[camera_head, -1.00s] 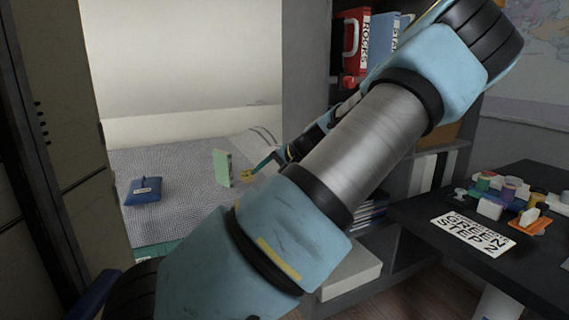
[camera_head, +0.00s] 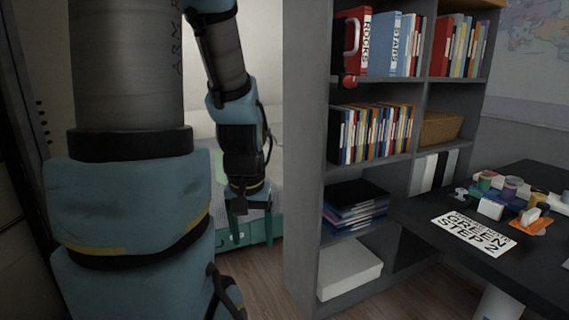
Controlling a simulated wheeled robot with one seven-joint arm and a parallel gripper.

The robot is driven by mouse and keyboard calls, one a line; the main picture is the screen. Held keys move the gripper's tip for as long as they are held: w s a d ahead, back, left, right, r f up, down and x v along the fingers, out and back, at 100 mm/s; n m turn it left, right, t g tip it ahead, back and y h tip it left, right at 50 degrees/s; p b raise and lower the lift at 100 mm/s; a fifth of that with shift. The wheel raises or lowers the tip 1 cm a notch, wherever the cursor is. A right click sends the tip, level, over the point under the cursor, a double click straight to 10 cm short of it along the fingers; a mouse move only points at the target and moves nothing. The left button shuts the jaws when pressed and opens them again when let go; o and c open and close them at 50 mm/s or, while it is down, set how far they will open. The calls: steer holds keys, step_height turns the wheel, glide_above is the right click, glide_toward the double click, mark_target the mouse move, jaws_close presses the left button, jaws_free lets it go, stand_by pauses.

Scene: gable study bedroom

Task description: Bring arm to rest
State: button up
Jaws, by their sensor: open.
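My arm stands upright at the left of the head view, folded, with its thick blue and grey links close to the camera. My gripper (camera_head: 253,232) hangs from the forearm and points down. Its two teal fingers are apart, with nothing seen between them. It is in front of the bed's teal side (camera_head: 262,228). The arm hides most of the bed, and the blue pouch cannot be seen now. Part of a green thing (camera_head: 218,168) shows just left of the forearm.
A grey bookshelf (camera_head: 305,150) with books, binders and a basket (camera_head: 440,128) stands right of the gripper. A dark desk (camera_head: 421,213) at the right holds a "GREEN STEP 2" card (camera_head: 473,233) and several small coloured items. Wooden floor (camera_head: 262,290) shows below the gripper.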

step_height(320, 180, up, 18)
steer(key=p, duration=1.8)
steer(key=shift+r, duration=0.25)
